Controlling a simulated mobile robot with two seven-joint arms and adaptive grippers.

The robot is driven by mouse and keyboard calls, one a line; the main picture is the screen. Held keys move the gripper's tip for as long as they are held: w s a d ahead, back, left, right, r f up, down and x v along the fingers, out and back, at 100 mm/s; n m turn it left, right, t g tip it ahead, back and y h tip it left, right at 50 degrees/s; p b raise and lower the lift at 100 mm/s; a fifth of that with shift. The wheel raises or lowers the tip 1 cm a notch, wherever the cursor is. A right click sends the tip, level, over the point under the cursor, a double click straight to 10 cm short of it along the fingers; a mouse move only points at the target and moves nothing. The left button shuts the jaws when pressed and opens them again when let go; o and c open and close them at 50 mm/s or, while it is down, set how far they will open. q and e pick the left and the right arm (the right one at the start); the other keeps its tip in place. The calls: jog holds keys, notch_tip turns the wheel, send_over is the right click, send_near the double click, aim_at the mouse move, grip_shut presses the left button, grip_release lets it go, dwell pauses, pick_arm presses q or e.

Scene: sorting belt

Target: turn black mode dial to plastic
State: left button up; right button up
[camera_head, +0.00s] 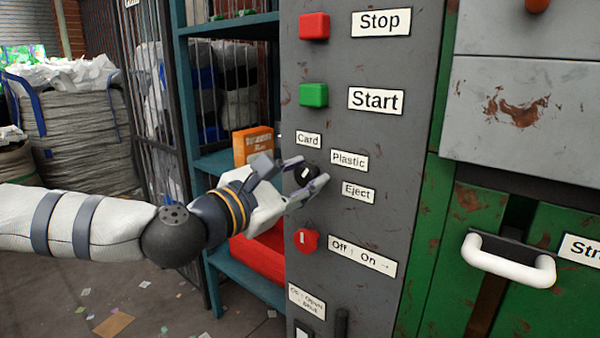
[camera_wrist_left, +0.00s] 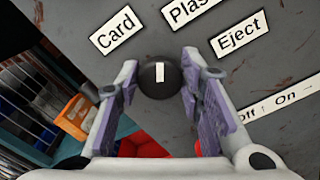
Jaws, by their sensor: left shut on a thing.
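The black mode dial (camera_head: 303,175) sits on the grey control panel, with Card (camera_head: 308,139), Plastic (camera_head: 349,160) and Eject (camera_head: 358,193) labels around it. In the left wrist view the dial (camera_wrist_left: 160,82) is a dark round knob with a white mark. There the mark points straight up the picture, between the Card (camera_wrist_left: 117,31) and Plastic (camera_wrist_left: 191,9) labels. My left gripper (camera_head: 307,176) is at the panel and shut on the dial, one finger on each side; the fingers also show in the wrist view (camera_wrist_left: 157,88). My right gripper is not in view.
A red rotary switch (camera_head: 306,241) with an Off/On label lies just below the dial. Green Start (camera_head: 313,95) and red Stop (camera_head: 314,26) buttons are above. A teal shelf (camera_head: 215,162) with an orange box (camera_head: 252,146) stands left of the panel. A white handle (camera_head: 508,262) is at right.

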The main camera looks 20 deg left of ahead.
pick_arm(q)
jog(key=shift+m+p, duration=0.4)
jog(key=shift+m, duration=1)
jog(key=shift+f, duration=0.1)
jog(key=o, duration=1.1)
jog(key=shift+o, duration=0.2)
jog(key=v, duration=0.7)
jog(key=shift+s, duration=0.25)
